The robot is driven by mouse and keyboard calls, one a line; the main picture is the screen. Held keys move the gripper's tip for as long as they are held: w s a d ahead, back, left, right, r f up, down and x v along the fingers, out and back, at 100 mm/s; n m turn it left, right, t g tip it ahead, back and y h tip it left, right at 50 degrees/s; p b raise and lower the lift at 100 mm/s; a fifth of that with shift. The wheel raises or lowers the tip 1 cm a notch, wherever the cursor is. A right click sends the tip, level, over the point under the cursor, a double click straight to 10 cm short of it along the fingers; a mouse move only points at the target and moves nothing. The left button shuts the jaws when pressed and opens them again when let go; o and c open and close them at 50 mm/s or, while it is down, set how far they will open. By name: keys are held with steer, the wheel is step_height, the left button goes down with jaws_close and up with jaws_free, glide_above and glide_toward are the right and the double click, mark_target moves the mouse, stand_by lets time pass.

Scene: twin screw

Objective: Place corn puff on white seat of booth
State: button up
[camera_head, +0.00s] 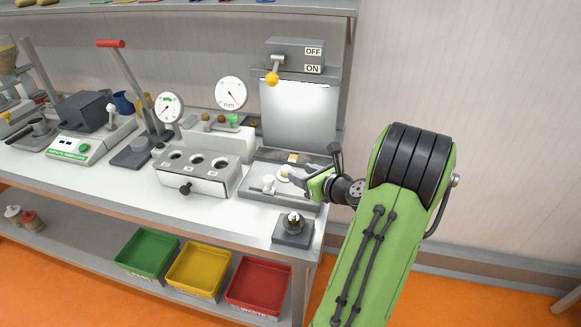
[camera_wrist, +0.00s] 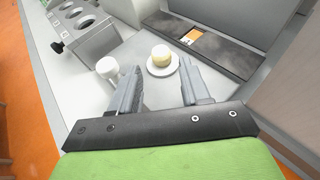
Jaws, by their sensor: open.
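The corn puff (camera_wrist: 162,54), a pale yellow, short cylinder, stands upright on the round white seat (camera_wrist: 163,71) of the booth in the wrist view. In the head view the corn puff (camera_head: 285,169) and white seat (camera_head: 283,180) show small, just left of my gripper. My gripper (camera_head: 299,177) is open. In the wrist view its two grey fingers (camera_wrist: 160,80) are apart, with the corn puff beyond and between their tips; no contact shows. The booth's lit panel (camera_head: 300,116) stands behind, under an OFF/ON switch box with a yellow-knobbed lever (camera_head: 272,77).
A white knob (camera_wrist: 107,66) stands left of the seat, close to my left finger. A grey block with holes (camera_head: 197,168) is further left. A dark strip with an orange-white card (camera_wrist: 192,36) lies behind the seat. A small round-topped stand (camera_head: 293,226) is at the front edge.

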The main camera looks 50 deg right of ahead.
steer(key=v, duration=0.3)
steer(key=shift+s+a+r, duration=0.1)
steer(key=shift+s+r, duration=0.05)
steer(key=shift+s, duration=0.15)
steer(key=w+a+r+n+g+y, duration=0.1)
steer(key=w+a+n+g+y, duration=0.15)
steer(key=a+n, duration=0.8)
steer(key=w+a+r+n+g+y, duration=0.1)
steer(key=a+n+g+y, duration=0.15)
steer(key=a+n, duration=0.85)
steer(key=s+a+r+n+g+h, duration=0.1)
steer(key=s+a+r+n, duration=0.1)
steer(key=s+a+n, duration=0.3)
steer(key=s+a+r+n+g+h, duration=0.1)
steer(key=s+a+r+n+g, duration=0.1)
steer(key=s+a+n, duration=0.3)
steer(key=s+n, duration=0.4)
steer(key=n, duration=0.2)
steer(key=shift+s+a+n, duration=0.2)
steer(key=shift+s+n, duration=0.15)
